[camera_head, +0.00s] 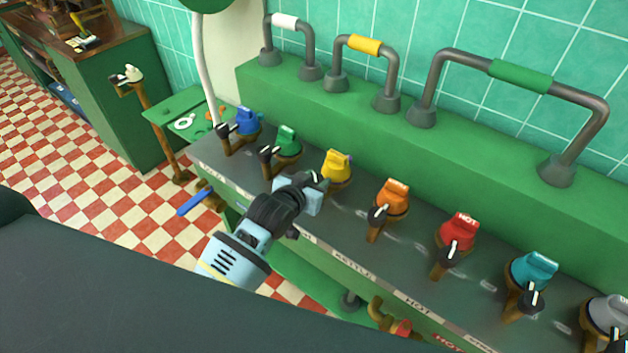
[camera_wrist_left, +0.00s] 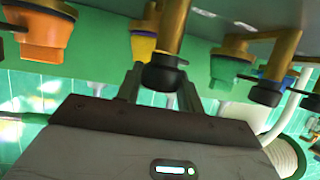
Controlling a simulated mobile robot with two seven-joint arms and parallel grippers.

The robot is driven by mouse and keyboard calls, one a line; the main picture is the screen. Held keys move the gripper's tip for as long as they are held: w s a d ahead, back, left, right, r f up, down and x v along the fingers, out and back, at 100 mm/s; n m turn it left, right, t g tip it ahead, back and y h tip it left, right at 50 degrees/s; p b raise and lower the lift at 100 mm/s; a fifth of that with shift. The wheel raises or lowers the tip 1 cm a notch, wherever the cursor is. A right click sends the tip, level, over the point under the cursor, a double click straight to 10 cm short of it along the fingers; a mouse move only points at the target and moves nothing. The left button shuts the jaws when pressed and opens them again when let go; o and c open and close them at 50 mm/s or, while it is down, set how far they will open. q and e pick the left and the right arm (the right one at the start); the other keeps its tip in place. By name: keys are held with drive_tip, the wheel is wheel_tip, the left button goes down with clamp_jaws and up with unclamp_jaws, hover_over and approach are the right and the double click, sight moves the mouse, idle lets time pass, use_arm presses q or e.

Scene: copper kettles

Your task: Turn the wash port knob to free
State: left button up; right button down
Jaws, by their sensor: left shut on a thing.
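A row of coloured valve knobs stands along a dark panel. The yellow knob (camera_head: 337,166) has a black lever end (camera_wrist_left: 164,74) on a brass-coloured stem. My left gripper (camera_head: 311,186) reaches this valve from the near side. In the left wrist view, its two fingers stand either side of the black end and are shut on it; the yellow knob (camera_wrist_left: 143,46) is just behind. In the head view the gripper hides part of the lever. I cannot read which knob is the wash port. My right gripper is not in view.
Blue (camera_head: 246,122) and green (camera_head: 287,142) knobs stand left of the yellow one. Orange (camera_head: 393,197), red (camera_head: 458,232), teal (camera_head: 532,270) and grey (camera_head: 606,315) ones stand right. Pipe handles, including a yellow-banded one (camera_head: 365,45), rise from the green ledge behind.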

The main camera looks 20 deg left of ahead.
use_arm(q)
drive_tip(key=shift+r+n+y, duration=0.1)
drive_tip(key=shift+n+y, duration=0.5)
drive_tip(key=shift+y, duration=0.1)
drive_tip(key=o, duration=1)
drive_tip(key=shift+s, duration=0.15)
drive_tip(key=v, duration=0.7)
drive_tip(key=shift+s, duration=0.25)
drive_tip(key=s+a+f+g, duration=0.1)
drive_tip(key=s+a+f, duration=0.1)
drive_tip(key=s+f, duration=0.8)
drive_tip(key=s+a+f+m+g, duration=0.1)
drive_tip(key=s+a+f+g, duration=0.1)
drive_tip(key=s+f, duration=0.8)
drive_tip(key=s, duration=0.6)
drive_tip(key=shift+f+g, duration=0.2)
drive_tip(key=shift+g, duration=0.1)
